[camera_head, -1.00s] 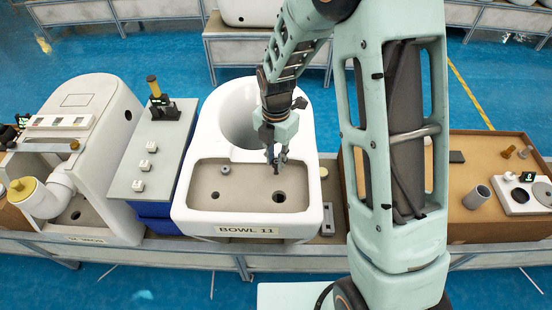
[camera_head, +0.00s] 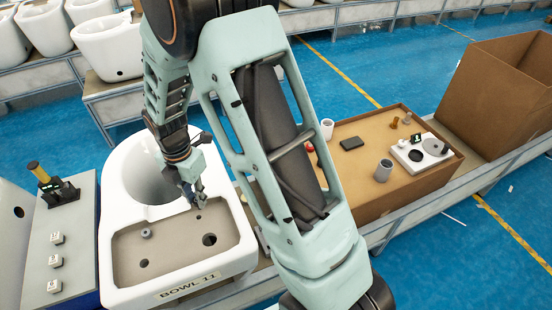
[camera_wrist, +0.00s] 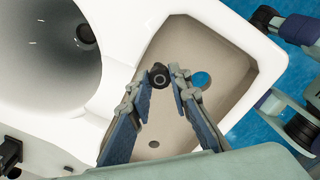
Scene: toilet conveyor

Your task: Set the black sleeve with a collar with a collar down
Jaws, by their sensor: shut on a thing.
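My gripper (camera_head: 194,196) is over the sunken grey deck (camera_head: 178,270) of the white toilet bowl marked BOWL 11 (camera_head: 235,232). In the wrist view my gripper (camera_wrist: 161,86) is shut on the black sleeve with a collar (camera_wrist: 158,75), whose round end shows between the fingertips. The sleeve is beside the larger deck hole (camera_wrist: 202,79), on the side toward the basin. I cannot tell whether it touches the deck. In the head view the fingers mostly hide it.
A grey collared part (camera_head: 147,233) stands on the deck near a smaller hole (camera_head: 144,263). Left is a grey stand with white blocks (camera_head: 55,261). Right, beyond my arm, a brown tray (camera_head: 346,133) holds a grey cup (camera_head: 383,170) and a white fixture (camera_head: 421,151).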

